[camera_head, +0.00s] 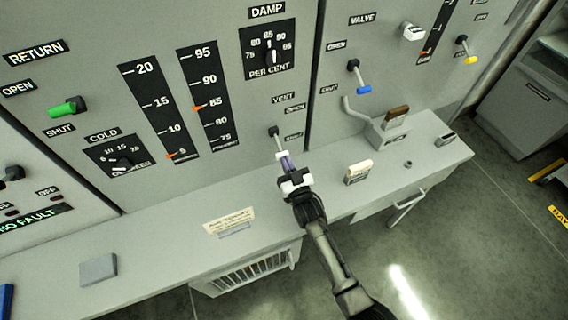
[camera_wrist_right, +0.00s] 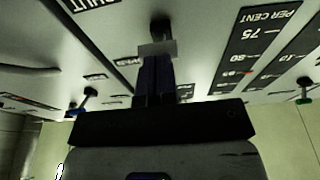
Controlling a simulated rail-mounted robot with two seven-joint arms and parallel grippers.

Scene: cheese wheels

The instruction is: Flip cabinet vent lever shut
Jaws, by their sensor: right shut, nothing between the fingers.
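The vent lever (camera_head: 277,140) is on the cabinet face below the VENT label (camera_head: 283,97). It has a dark pivot, a thin metal stem and a pale end, and it points downward. The OPEN label (camera_head: 294,107) is above it and the SHUT label (camera_head: 293,136) is beside its stem. My right gripper (camera_head: 286,160) is shut and empty, its fingertips at the lever's pale end. In the right wrist view the fingers (camera_wrist_right: 154,75) reach up to the pale grip (camera_wrist_right: 157,48); whether they touch it I cannot tell. My left gripper is not in view.
A valve lever with a blue tip (camera_head: 359,78) and a green-handled lever (camera_head: 70,107) stick out from the cabinet. The ledge below holds a cream block (camera_head: 358,172), a grey block (camera_head: 98,268) and a sign (camera_head: 229,221). A bent pipe (camera_head: 352,110) stands at right.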

